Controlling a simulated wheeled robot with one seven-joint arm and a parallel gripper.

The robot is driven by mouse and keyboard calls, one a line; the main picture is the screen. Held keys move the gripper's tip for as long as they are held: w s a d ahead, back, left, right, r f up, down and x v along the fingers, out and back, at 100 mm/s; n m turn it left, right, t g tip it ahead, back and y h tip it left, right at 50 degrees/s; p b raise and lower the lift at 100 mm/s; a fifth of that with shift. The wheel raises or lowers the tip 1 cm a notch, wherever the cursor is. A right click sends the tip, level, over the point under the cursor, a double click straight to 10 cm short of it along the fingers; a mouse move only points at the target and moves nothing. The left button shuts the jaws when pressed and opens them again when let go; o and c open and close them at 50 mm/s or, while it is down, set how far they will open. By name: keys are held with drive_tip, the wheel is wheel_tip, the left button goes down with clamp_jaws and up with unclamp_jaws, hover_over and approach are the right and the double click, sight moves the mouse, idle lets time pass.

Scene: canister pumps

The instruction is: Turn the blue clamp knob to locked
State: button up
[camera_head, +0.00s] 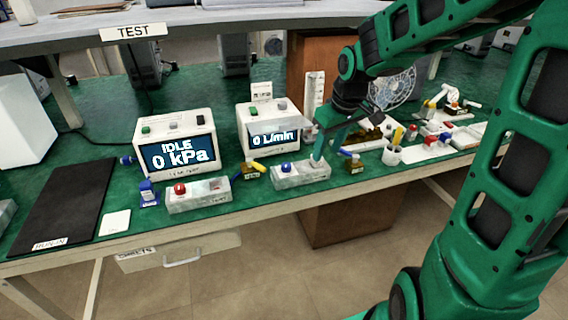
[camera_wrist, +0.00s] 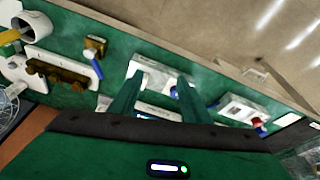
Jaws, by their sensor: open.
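The blue clamp knob (camera_head: 286,167) sits on the left part of a pale grey block (camera_head: 300,182) near the bench's front edge. My gripper (camera_head: 318,158) is over the right end of that block, to the right of the knob. In the wrist view my gripper (camera_wrist: 159,82) is open, its two green fingers apart over the block (camera_wrist: 152,68). The blue knob (camera_wrist: 173,92) shows there close beside the right finger; I cannot tell whether they touch. Nothing is seen held between the fingers. The knob's lock marking is too small to read.
A similar block (camera_head: 200,203) with a red knob (camera_head: 180,188) stands to the left. Behind are a display reading 0 kPa (camera_head: 178,155) and one reading 0 L/min (camera_head: 272,140). A black mat (camera_head: 65,205) lies far left.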

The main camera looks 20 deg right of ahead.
drive_tip(key=n+y, duration=0.2)
approach(286, 164)
drive_tip(key=shift+t, duration=0.4)
drive_tip(key=x, duration=0.8)
drive_tip(key=shift+s+f, duration=0.35)
drive_tip(key=c, duration=1)
drive_tip(key=shift+a, duration=0.25)
drive_tip(key=shift+c, duration=0.2)
drive_tip(key=shift+d+h, duration=0.1)
drive_tip(key=shift+h, duration=0.2)
